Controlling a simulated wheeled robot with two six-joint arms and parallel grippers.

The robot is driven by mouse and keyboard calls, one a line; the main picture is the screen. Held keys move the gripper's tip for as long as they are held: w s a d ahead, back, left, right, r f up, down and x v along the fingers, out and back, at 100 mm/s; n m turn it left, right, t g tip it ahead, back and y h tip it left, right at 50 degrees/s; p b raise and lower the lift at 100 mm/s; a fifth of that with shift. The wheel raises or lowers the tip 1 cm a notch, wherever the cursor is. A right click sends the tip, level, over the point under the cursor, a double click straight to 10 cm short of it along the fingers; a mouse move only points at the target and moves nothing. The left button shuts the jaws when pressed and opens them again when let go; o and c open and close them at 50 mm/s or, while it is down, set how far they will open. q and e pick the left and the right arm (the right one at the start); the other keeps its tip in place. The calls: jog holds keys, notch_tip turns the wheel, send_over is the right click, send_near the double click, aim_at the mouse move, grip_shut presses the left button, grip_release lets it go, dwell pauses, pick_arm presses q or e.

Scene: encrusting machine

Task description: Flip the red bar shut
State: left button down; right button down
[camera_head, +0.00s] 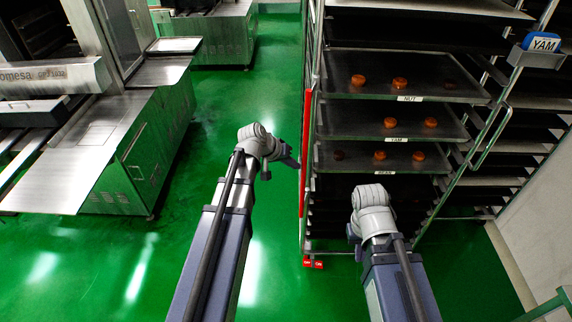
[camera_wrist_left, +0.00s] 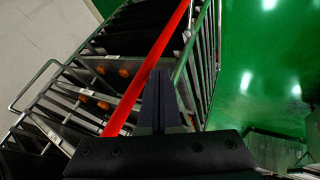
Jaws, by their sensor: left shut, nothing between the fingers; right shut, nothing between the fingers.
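The red bar (camera_head: 306,135) is a long thin upright strip at the left front edge of the tall tray rack (camera_head: 312,50). In the left wrist view the red bar (camera_wrist_left: 150,72) runs diagonally past the trays, close beside my fingers. My left gripper (camera_head: 293,163) is just left of the bar at about mid-height; its fingers (camera_wrist_left: 158,98) are shut and empty. I cannot tell whether they touch the bar. My right gripper (camera_head: 356,246) is shut and empty, low in front of the rack's lower shelves.
The rack holds trays with orange-brown pieces (camera_head: 400,83), labelled NUT, YAM and one hard to read. Steel machines (camera_head: 120,150) stand at the left. Green floor (camera_head: 240,110) is clear between them and the rack.

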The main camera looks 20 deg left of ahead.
pick_arm(q)
jog(key=shift+d, duration=0.15)
dwell(0.3)
jog(key=w+d+n+t+y, duration=0.2)
jog(key=w+d+n+y, duration=0.15)
jog(key=d+n, duration=0.55)
jog(key=w+d+n+g+y, duration=0.2)
jog(key=w+d+n+y, duration=0.3)
jog(key=w, duration=0.4)
jog(key=shift+w+d+n+y, duration=0.15)
jog(key=shift+d+n+y, duration=0.2)
jog(key=shift+d+n, duration=0.3)
jog(key=shift+w+a, duration=0.1)
dwell(0.3)
